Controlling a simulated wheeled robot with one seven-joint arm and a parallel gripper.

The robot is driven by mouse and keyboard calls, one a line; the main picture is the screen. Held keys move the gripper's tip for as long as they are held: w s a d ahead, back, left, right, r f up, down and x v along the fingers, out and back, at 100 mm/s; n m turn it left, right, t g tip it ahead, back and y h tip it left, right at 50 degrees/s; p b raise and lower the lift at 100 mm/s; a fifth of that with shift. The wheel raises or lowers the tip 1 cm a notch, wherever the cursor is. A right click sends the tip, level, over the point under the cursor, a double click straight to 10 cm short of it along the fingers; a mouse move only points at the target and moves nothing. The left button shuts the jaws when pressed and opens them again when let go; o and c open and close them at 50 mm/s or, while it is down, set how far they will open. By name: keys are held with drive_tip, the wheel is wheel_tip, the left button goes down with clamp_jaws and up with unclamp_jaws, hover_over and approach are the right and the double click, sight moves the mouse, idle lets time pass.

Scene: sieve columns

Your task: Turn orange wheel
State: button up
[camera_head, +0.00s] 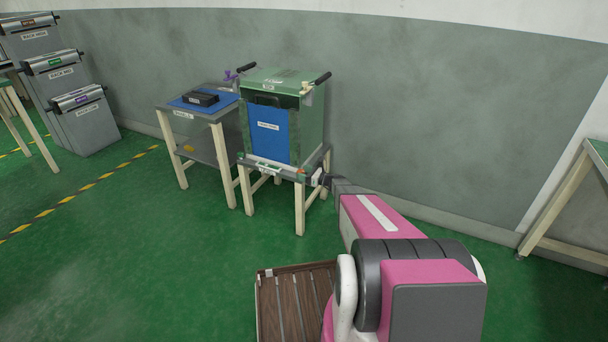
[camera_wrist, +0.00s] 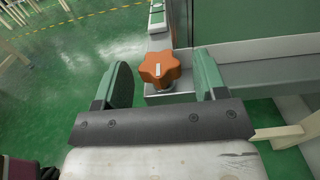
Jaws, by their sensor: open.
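The orange wheel (camera_wrist: 159,69) is a lobed knob with a pale mark on top, set at the corner of a grey metal ledge (camera_wrist: 225,80) in the wrist view. My gripper (camera_wrist: 163,85) is open, with one green finger to the left of the wheel and one to the right. The wheel lies between and slightly beyond the fingers, and I see no contact. In the head view my gripper (camera_head: 320,179) reaches the front right corner of the green machine (camera_head: 312,120). There the wheel is small and mostly hidden.
The machine has a blue front panel (camera_head: 269,134) and stands on a pale-legged stand (camera_head: 299,210). A side table (camera_head: 217,116) with a black box (camera_head: 200,98) is to its left. Grey cabinets (camera_head: 90,125) stand far left.

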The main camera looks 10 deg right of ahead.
drive_tip(key=c, duration=0.9)
drive_tip(key=shift+w+d+n+g+y, duration=0.1)
drive_tip(key=shift+w+n+g+y, duration=0.2)
drive_tip(key=shift+n+g+y, duration=0.5)
drive_tip(key=shift+n+g, duration=0.5)
drive_tip(key=shift+g, duration=0.5)
drive_tip(key=shift+s+n+g+y, duration=0.1)
drive_tip(key=shift+n+g+y, duration=0.2)
drive_tip(key=shift+g+y, duration=0.1)
drive_tip(key=o, duration=0.9)
drive_tip(key=shift+d, duration=0.1)
